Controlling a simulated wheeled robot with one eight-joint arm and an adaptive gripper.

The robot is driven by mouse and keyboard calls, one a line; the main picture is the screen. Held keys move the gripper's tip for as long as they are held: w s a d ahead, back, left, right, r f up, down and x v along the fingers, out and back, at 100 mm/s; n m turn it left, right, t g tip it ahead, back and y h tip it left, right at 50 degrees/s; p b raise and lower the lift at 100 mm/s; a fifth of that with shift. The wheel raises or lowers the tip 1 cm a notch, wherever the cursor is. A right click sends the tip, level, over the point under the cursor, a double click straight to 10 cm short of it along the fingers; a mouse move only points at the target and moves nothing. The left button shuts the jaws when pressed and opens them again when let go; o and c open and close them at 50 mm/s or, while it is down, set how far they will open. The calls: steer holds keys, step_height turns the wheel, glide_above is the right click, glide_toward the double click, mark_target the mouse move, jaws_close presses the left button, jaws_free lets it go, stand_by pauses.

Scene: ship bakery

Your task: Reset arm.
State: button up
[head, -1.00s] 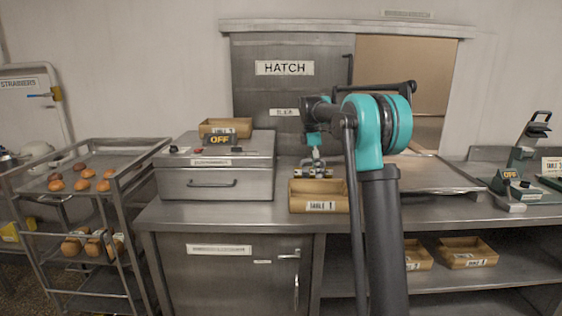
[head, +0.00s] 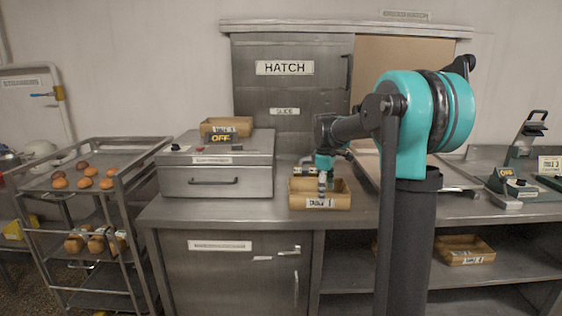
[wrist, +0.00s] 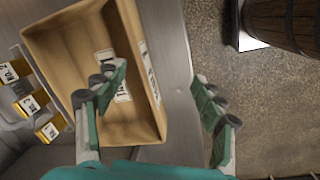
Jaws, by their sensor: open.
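In the wrist view, one finger overlaps the open wooden box and the other is over the grey counter edge and floor. In the head view, the box (head: 335,201), labelled Table 1, sits on the steel counter below my gripper (head: 325,185). My arm folds down from the right, and its teal joint is large in front of the hatch. Contact between fingers and box cannot be told.
A steel appliance (head: 215,180) marked OFF stands left of the box, with another wooden box (head: 227,122) on top. A rack (head: 125,165) with buns is at far left. Gold labelled items (wrist: 28,103) lie beside the box. A barrel (wrist: 285,20) stands on the floor.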

steer(key=s+d+f+m+t, duration=0.1)
steer(key=s+f+m, duration=0.3)
steer(key=s, duration=0.6)
steer(key=s+f+m+t, duration=0.1)
steer(key=s+f+m, duration=0.3)
steer(key=s+f, duration=0.4)
steer(key=s+d+f+m+t+y, duration=0.1)
steer(key=s+f+m, duration=0.3)
steer(key=s, duration=0.9)
steer(key=shift+s+d+f+m, duration=0.3)
steer(key=shift+s+f, duration=0.05)
steer(key=shift+f, duration=0.6)
steer(key=shift+o, duration=0.6)
